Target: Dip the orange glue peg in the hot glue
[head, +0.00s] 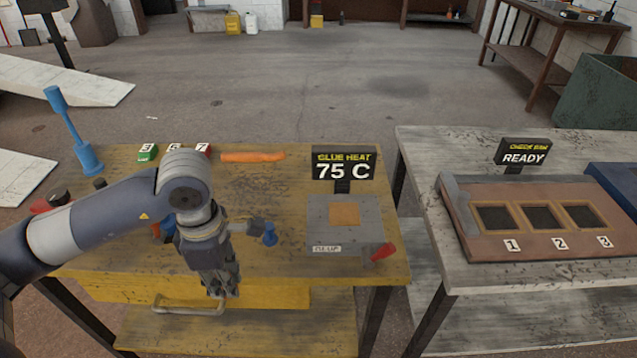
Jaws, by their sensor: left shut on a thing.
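A long orange piece (252,156) lies at the back of the yellow wooden bench; I cannot tell whether it is the glue peg. The glue heater (320,235) is a grey plate with a square orange-brown patch (343,214), at the bench's right. Its sign (343,165) reads "GLUE HEAT 75 C". My left gripper (222,291) points down at the bench's front edge, left of the heater. Its fingers are shut at the right end of a pale drawer handle (180,309), which they partly hide. My right gripper is not in view.
A red knob (382,252) sticks out at the heater's front right. A blue-ended piece (269,236) is beside my left wrist. Numbered blocks (148,152) and a blue stand (88,160) are at the back left. A second bench (420,185) holds a numbered frame (480,245).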

